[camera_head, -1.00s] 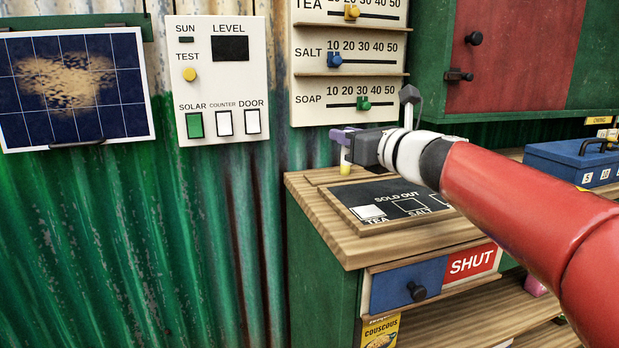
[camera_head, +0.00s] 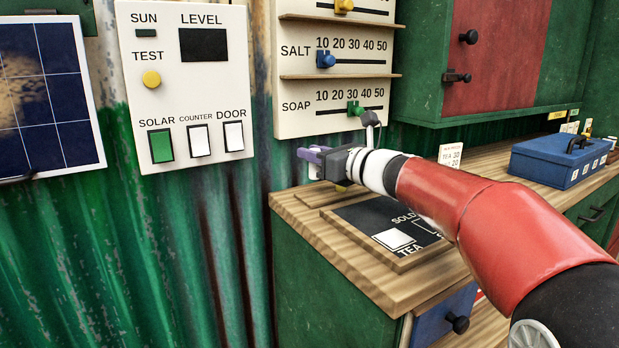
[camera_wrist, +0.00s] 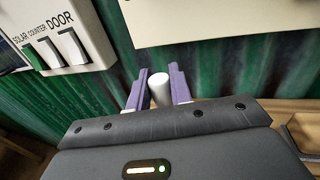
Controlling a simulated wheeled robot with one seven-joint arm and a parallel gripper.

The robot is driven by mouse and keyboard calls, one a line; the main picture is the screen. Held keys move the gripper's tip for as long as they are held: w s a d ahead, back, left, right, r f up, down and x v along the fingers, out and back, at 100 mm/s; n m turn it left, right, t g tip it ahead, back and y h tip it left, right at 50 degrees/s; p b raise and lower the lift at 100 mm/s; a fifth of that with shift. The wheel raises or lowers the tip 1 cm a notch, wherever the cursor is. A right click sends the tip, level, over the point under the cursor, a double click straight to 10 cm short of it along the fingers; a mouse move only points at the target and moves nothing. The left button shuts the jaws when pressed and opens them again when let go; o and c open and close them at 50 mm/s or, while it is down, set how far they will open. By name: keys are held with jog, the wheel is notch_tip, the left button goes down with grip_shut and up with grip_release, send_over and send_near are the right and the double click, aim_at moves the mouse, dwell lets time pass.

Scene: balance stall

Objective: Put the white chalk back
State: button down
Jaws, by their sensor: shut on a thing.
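My gripper (camera_head: 312,155) has purple fingers and is shut on the white chalk. The chalk (camera_wrist: 160,90) shows as a white cylinder between the fingertips in the wrist view. In the head view its lower end (camera_head: 315,172) shows just below the fingers. The gripper is above the back left part of the wooden counter top, close to the green corrugated wall. The slate board (camera_head: 365,216) marked SOLD OUT lies on the counter, with a white square (camera_head: 394,239) at TEA. A small yellow piece (camera_head: 341,188) shows behind the slate, partly hidden by my gripper.
A switch panel (camera_head: 190,100) and a slider board (camera_head: 300,95) hang on the wall close behind my gripper. A blue cash box (camera_head: 555,160) and a price card (camera_head: 450,154) stand to the right. My arm covers the slate's right part.

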aim_at(314, 178)
jog(key=shift+f, duration=2.05)
jog(key=shift+f+b, duration=0.2)
jog(key=shift+b, duration=0.3)
jog(key=c, duration=1.3)
grip_release()
jog(key=shift+r, duration=0.1)
jog(key=shift+o, duration=0.2)
jog(key=shift+r, duration=0.1)
jog(key=shift+s+d+p, duration=0.1)
jog(key=shift+p, duration=0.25)
jog(key=b+v, duration=0.2)
jog(key=v, duration=0.9)
jog(key=shift+s+d, duration=0.25)
jog(key=shift+s, duration=0.05)
jog(key=shift+d, duration=0.1)
